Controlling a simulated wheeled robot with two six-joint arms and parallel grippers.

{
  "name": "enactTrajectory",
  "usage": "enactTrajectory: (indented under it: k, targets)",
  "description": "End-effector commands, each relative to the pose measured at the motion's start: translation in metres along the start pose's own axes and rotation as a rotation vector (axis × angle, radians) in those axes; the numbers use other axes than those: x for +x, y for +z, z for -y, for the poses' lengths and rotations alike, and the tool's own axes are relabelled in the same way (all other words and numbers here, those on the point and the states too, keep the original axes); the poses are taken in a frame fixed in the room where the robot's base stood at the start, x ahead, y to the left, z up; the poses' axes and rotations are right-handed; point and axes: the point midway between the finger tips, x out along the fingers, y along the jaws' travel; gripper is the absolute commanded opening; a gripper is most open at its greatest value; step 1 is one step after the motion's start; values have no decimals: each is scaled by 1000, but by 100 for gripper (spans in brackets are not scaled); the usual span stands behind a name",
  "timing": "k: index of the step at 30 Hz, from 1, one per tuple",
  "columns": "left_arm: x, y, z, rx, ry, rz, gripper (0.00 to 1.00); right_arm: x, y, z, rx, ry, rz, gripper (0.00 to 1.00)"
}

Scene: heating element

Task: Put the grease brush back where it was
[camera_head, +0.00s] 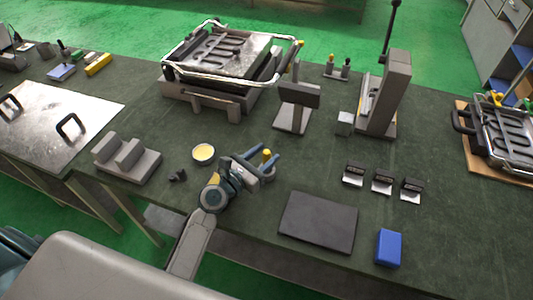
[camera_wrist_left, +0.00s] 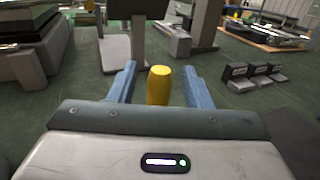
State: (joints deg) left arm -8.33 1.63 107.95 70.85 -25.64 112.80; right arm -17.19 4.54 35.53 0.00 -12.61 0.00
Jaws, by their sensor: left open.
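The grease brush shows as an upright yellow handle (camera_head: 267,154), and it also stands between the fingers in the left wrist view (camera_wrist_left: 159,86). Its lower end is hidden; a round grey holder or base (camera_head: 268,173) shows under it in the head view. My left gripper (camera_head: 264,160) is open, with one blue finger on each side of the handle. In the left wrist view (camera_wrist_left: 160,72) gaps show between the handle and both fingers. A round pot with yellow content (camera_head: 203,153) stands to the left of the gripper. My right gripper is not in view.
A grey stepped block (camera_head: 127,160) and a small dark piece (camera_head: 178,175) lie left. A grey stand (camera_head: 295,100) is behind the gripper. A dark plate (camera_head: 318,221), a blue box (camera_head: 388,248) and small black-topped blocks (camera_head: 382,182) lie right. A press-like device (camera_head: 215,65) stands at the back.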

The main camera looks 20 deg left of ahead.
Motion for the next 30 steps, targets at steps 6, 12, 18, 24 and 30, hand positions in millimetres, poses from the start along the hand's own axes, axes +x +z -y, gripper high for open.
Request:
enactTrajectory:
  k: [6,12,18,24,30]
  targets:
    - [-48,-4,0,3,-2,-4,45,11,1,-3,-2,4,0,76]
    - [-87,-3,0,3,-3,-3,45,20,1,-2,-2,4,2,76]
    - [-106,-2,0,1,-1,-2,45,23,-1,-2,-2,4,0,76]
    - [-108,0,0,0,0,1,45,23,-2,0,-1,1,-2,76]
    - [-108,0,0,0,0,1,45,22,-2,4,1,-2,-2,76]
